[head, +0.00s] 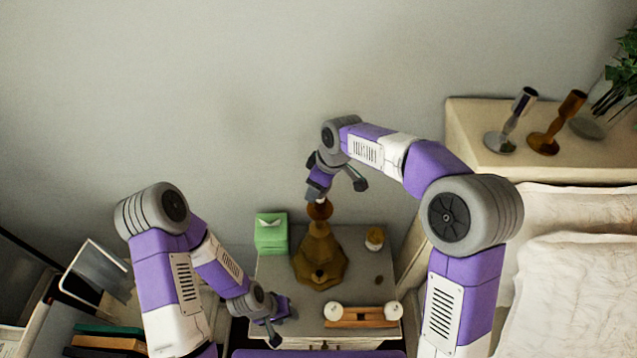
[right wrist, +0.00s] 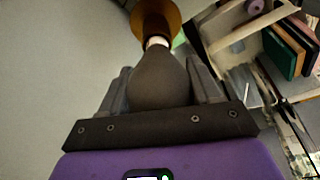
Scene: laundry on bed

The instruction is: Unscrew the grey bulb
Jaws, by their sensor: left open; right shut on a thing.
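The grey bulb (right wrist: 160,82) is between the fingers of my right gripper (right wrist: 158,72), which is shut on it. Its pale collar meets the brown socket (right wrist: 157,15) of the lamp; I cannot tell how far it is threaded in. In the head view, my right gripper (head: 318,193) is at the top of the bronze lamp (head: 320,262), which stands upright on the nightstand, and hides the bulb. My left gripper (head: 280,322) is open and empty, low in front of the nightstand's left part.
The nightstand (head: 370,285) also holds a green tissue box (head: 271,235), a small amber jar (head: 375,238) and a wooden item with white round ends (head: 360,317). Two candlesticks stand on the headboard shelf (head: 468,125) at right. Books (head: 105,342) are at lower left.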

